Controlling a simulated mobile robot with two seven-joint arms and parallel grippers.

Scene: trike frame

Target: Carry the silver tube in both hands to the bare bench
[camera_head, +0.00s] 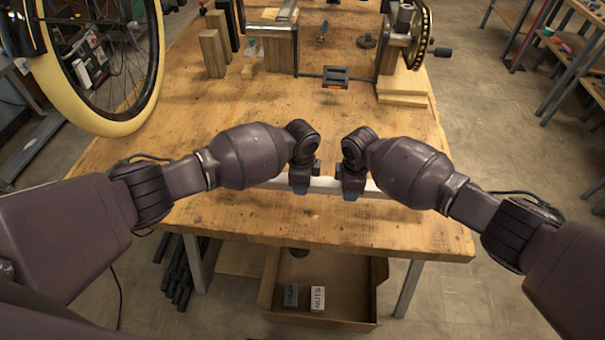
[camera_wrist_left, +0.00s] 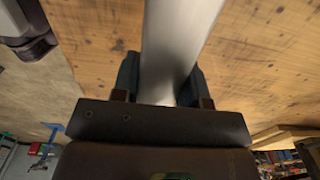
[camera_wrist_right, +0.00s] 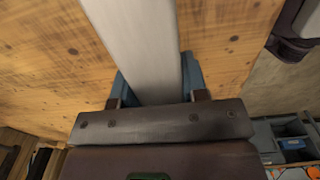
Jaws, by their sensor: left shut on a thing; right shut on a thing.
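The silver tube (camera_head: 325,184) lies crosswise over the front part of a wooden bench (camera_head: 250,218). My left gripper (camera_head: 299,191) is shut on the tube left of its middle. My right gripper (camera_head: 351,193) is shut on it just to the right, close beside the left one. The tube runs between the blue-tipped fingers in the left wrist view (camera_wrist_left: 178,45) and in the right wrist view (camera_wrist_right: 138,45). I cannot tell whether the tube touches the bench top. The grippers and forearms hide parts of it.
A cream-tyred wheel (camera_head: 118,127) hangs at the upper left. Wooden blocks (camera_head: 212,54), a clamp-like stand (camera_head: 281,45) and a geared fixture (camera_head: 398,40) stand at the bench's back. An open drawer (camera_head: 335,292) juts out below. The bench's front half is otherwise clear.

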